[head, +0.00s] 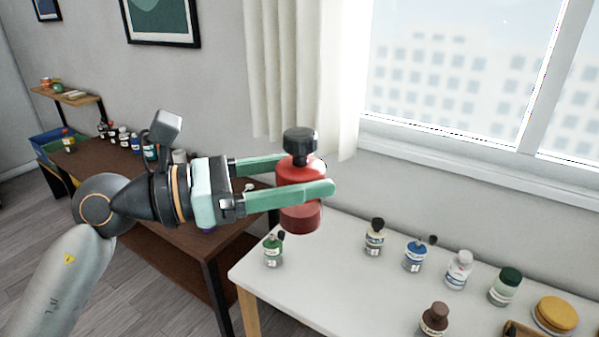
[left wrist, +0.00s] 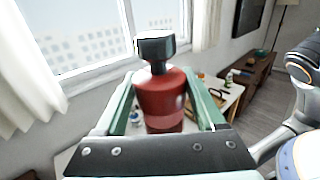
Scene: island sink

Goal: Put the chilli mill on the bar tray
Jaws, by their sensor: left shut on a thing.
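My left gripper (head: 288,180) is shut on a red mill with a black knob top (head: 299,209), which I take to be the chilli mill. The mill is upright and held in the air, above the left end of the white table. In the left wrist view the mill (left wrist: 162,98) stands between the two green fingers of the gripper (left wrist: 165,105). My right gripper is not in view.
The white table (head: 330,275) carries a green bottle (head: 273,251), several other bottles along the back and a yellow round stack (head: 556,315). A brown table (head: 150,205) with small bottles stands behind my left arm. The white table's front left is clear.

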